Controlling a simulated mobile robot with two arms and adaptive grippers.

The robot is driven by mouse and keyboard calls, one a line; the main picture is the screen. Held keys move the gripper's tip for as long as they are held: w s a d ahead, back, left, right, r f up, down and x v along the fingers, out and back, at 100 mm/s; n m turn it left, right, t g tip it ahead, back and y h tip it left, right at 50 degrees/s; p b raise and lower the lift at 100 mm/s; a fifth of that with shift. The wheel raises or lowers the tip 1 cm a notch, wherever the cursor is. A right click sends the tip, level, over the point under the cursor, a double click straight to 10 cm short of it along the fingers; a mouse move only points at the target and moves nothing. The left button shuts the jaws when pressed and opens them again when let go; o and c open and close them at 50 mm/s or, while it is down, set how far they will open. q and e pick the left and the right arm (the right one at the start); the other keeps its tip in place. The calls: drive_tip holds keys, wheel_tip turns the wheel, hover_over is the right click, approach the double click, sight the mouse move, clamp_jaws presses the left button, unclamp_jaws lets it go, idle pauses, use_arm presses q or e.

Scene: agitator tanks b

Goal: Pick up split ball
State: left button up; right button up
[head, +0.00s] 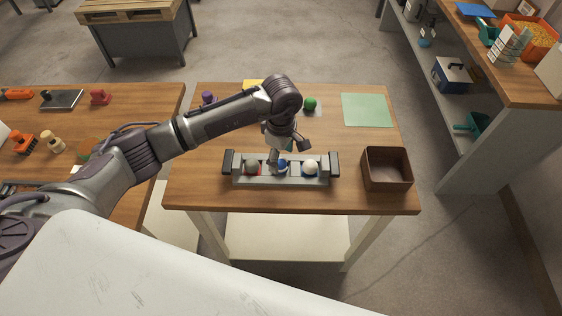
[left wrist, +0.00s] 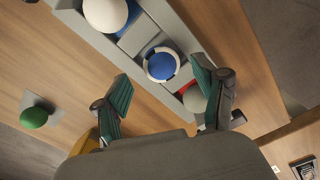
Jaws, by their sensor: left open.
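A grey tray (head: 238,179) near the table's front holds three balls in a row. The middle ball is blue and white (head: 282,169), which fits a split ball. A white ball (head: 310,168) sits to its right and a grey ball (head: 252,167) to its left. My left gripper (head: 288,150) is open above the middle of the tray, pointing down. In the left wrist view the blue and white ball (left wrist: 161,65) shows between the open fingers (left wrist: 162,78), with nothing held. One finger partly hides the left compartment there. My right gripper is not in view.
An open brown box (head: 386,184) stands right of the tray. Behind are a green ball (head: 310,103), a purple object (head: 208,97) and a flat green mat (head: 367,110). A second table (head: 130,105) with tools is at left; shelves (head: 470,70) stand at right.

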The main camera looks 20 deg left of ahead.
use_arm(q)
drive_tip(key=shift+f, duration=1.3)
drive_tip(key=c, duration=1.2)
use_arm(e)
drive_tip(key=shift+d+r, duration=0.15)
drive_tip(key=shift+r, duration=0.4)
use_arm(q)
drive_tip(key=shift+r, duration=0.2)
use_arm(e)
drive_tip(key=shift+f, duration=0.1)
